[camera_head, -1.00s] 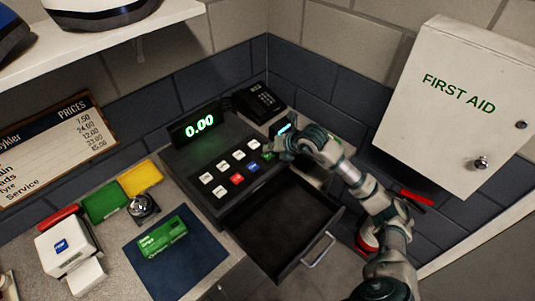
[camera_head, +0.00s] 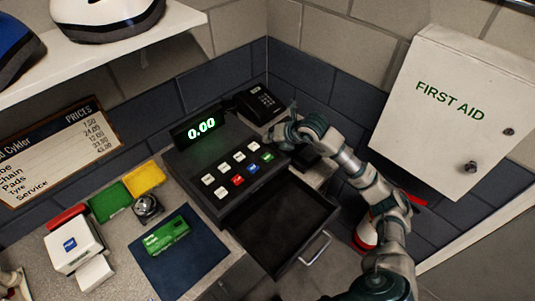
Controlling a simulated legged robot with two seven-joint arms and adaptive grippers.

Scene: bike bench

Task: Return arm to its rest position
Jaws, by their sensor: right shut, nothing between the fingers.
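My right arm comes in from the lower right, and its gripper (camera_head: 279,134) is above the right edge of the cash register (camera_head: 200,160). The gripper is shut and empty, apart from the register keys, just beyond the green key (camera_head: 268,157). The register display (camera_head: 201,130) reads 0.00 in green. The cash drawer (camera_head: 283,222) is pulled open and looks empty.
A black phone (camera_head: 260,103) stands behind the gripper. A first aid cabinet (camera_head: 450,115) hangs at the right. A green boxlike item (camera_head: 166,236) lies on a blue mat (camera_head: 205,255). A bell (camera_head: 147,206) and white box (camera_head: 72,243) stand left.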

